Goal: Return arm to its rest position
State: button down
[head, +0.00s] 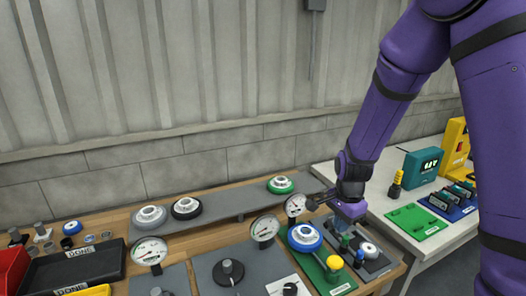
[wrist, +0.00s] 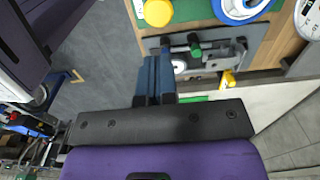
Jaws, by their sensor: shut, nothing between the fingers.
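My purple arm reaches down from the upper right in the head view. My gripper (head: 345,238) hangs over the right part of the wooden bench, beside the blue-and-white round part (head: 304,237). In the wrist view my gripper (wrist: 153,62) shows two blue fingers pressed together with nothing between them. Beyond the fingers in the wrist view is a dark grey plate (wrist: 215,62) with a green-tipped part (wrist: 195,50) on it. The fingers' exact height above the bench is hard to tell.
Pressure gauges (head: 264,228), a green board with a yellow knob (head: 334,263) and a raised grey shelf (head: 230,205) crowd the bench. A white table (head: 385,205) at right holds a teal box (head: 422,165) and green plate (head: 415,221). A wall stands behind; open floor shows in the wrist view.

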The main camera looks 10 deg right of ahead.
jog(key=s+d+r+n+t, duration=0.1)
jog(key=s+r+n, duration=0.2)
jog(key=s+r, duration=0.35)
jog(key=s+r+n+t, duration=0.2)
jog(key=s+r+n, duration=0.15)
jog(key=r, duration=0.55)
jog(key=s+d+r+n+t, duration=0.1)
jog(key=s+r+n, duration=0.35)
jog(key=r, duration=0.35)
jog(key=s+r+n+t, duration=0.1)
jog(key=s+r+n, duration=0.2)
jog(key=s, duration=0.5)
jog(key=shift+s+d+r, duration=0.2)
jog(key=shift+d+r, duration=0.25)
jog(key=shift+r, duration=0.1)
